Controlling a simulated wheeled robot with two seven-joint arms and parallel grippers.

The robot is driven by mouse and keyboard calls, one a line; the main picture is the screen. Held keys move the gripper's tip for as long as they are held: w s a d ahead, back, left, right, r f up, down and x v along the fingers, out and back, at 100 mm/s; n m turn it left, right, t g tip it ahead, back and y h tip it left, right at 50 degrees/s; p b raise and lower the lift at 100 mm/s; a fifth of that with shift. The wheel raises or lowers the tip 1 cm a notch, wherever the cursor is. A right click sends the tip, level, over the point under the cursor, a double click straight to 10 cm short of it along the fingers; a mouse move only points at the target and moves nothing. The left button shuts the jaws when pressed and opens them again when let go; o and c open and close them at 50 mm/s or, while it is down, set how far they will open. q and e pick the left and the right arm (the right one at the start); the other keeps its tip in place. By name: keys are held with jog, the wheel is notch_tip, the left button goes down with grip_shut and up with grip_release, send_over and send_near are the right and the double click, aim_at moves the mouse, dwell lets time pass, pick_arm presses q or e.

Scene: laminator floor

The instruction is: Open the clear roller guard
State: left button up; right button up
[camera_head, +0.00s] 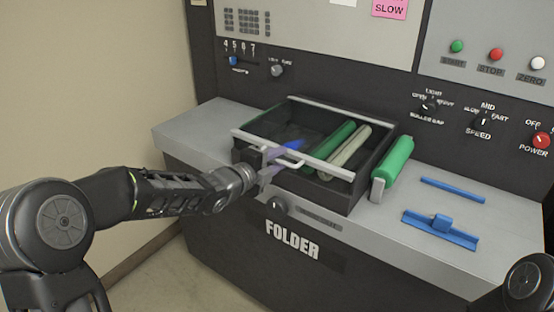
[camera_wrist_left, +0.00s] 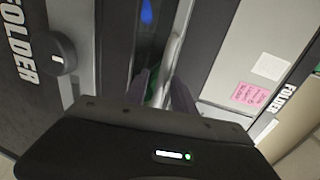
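The clear roller guard (camera_head: 315,112) lies shut over the roller box, with a pale frame bar along its front edge. A white handle (camera_head: 291,162) sits on that front bar. Under the clear panel are a green roller (camera_head: 333,143) and a cream roller (camera_head: 346,147). My left gripper (camera_head: 275,162) is at the handle, its fingers apart on either side of it. In the left wrist view the two fingers (camera_wrist_left: 164,92) stand apart, with the pale handle (camera_wrist_left: 172,52) between and just beyond them. Contact is not clear. My right gripper is out of view.
Another green roller (camera_head: 396,160) lies right of the box. Blue parts (camera_head: 440,230) lie on the grey worktop (camera_head: 420,260). A control panel with knobs and buttons (camera_head: 496,54) rises behind. A knob (camera_head: 277,207) sits on the front face below the guard.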

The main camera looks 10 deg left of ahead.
pick_arm(q)
grip_shut()
dwell(1.3)
